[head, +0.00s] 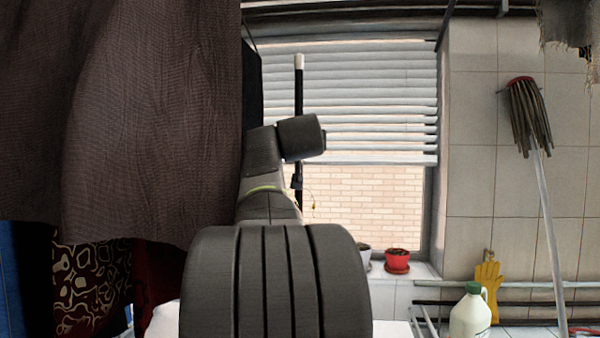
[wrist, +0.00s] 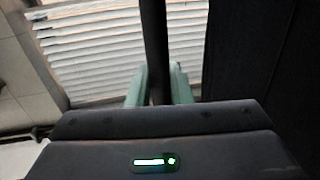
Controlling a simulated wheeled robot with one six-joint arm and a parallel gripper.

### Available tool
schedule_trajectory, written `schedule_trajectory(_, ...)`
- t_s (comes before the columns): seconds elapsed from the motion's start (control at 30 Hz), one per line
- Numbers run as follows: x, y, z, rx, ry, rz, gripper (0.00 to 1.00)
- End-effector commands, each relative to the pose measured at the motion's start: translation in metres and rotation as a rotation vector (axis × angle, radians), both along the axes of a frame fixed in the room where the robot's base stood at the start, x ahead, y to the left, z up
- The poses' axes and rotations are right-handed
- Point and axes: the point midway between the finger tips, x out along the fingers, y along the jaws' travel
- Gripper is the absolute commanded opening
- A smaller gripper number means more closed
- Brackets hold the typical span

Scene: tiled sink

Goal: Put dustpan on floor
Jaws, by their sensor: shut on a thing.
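In the wrist view, my gripper (wrist: 158,82) has its pale green fingers closed on a dark upright pole (wrist: 154,40), which appears to be the dustpan's handle. In the head view, a thin black pole with a white tip (head: 299,85) stands upright in front of the window blind, just behind my arm; it looks like the same handle. The dustpan's pan is not visible in either view. My gripper's fingers are hidden behind my arm in the head view. The floor under the handle is hidden too.
Dark hanging cloth (head: 150,110) fills the left, close to my arm. A window blind (head: 370,100) is behind. Two potted plants, one red (head: 397,262), stand on the sill. A mop (head: 545,200), yellow glove (head: 487,280) and white jug (head: 470,315) are at the right.

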Motion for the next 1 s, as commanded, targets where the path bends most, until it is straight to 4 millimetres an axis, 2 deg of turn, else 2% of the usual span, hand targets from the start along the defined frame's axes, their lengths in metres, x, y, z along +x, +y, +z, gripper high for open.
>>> schedule_trajectory(0.13,0.000,0.000,-0.009,-0.002,-0.002,-0.001,0.00)
schedule_trajectory(0.4,-0.001,0.000,-0.041,-0.002,-0.003,0.000,0.00)
schedule_trajectory(0.87,0.000,0.000,-0.050,-0.002,-0.003,0.000,0.00)
schedule_trajectory(0.9,0.000,0.000,-0.050,0.000,0.000,0.000,0.24)
schedule_trajectory(1.0,0.000,0.000,-0.049,0.000,0.000,0.000,0.40)
